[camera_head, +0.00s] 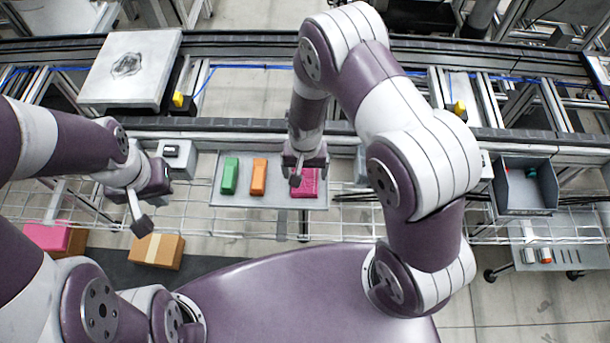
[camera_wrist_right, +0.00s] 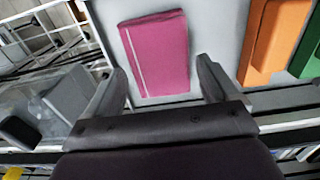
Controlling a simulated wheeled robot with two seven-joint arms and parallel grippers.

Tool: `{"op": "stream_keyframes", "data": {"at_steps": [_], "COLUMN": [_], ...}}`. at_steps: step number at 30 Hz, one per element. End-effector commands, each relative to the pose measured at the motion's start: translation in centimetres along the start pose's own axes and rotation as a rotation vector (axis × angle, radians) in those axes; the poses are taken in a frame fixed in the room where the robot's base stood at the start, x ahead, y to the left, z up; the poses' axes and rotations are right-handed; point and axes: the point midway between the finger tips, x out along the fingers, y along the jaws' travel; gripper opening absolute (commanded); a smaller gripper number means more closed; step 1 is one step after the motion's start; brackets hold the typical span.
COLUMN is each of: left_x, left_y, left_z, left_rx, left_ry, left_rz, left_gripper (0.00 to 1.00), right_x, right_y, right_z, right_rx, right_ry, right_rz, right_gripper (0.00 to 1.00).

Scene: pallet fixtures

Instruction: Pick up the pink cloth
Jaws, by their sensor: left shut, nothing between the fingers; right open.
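The pink cloth (camera_head: 306,188) is a folded block lying on a light grey tray (camera_head: 240,200), at the right end of a row. It is partly hidden by my right gripper (camera_head: 296,177) in the head view. In the right wrist view the cloth (camera_wrist_right: 160,52) lies flat ahead of the open fingers of the right gripper (camera_wrist_right: 165,85), with nothing between them. My left gripper (camera_head: 141,223) is shut and empty, to the left of the tray and above the wire shelf.
Green (camera_head: 230,176) and orange (camera_head: 259,177) blocks lie on the tray left of the cloth. A grey bin (camera_head: 525,190) stands at the right. Cardboard (camera_head: 156,250) and pink-topped (camera_head: 52,238) boxes sit at lower left. A conveyor rail runs behind the tray.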

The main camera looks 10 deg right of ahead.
Motion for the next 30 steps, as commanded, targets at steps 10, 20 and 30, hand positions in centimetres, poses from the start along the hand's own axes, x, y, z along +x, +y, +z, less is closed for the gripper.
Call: {"op": "stream_keyframes", "data": {"at_steps": [10, 20, 30], "left_x": [-0.1, -0.1, 0.4], "left_y": [0.0, 0.0, 0.0], "left_z": [0.0, 0.0, 0.1], "left_rx": [0.000, 0.000, 0.000], "left_ry": [-0.001, 0.000, 0.000], "left_rz": [0.000, 0.000, 0.000], "left_gripper": [0.00, 0.00, 0.00], "right_x": [1.5, 1.5, -1.0], "right_y": [0.0, 0.0, -0.1], "right_z": [-0.1, -0.1, -0.2], "right_rx": [0.001, 0.001, 0.001], "right_ry": [0.002, 0.002, 0.006], "right_rz": [-0.001, -0.001, -0.003], "right_gripper": [0.84, 0.44, 0.44]}}
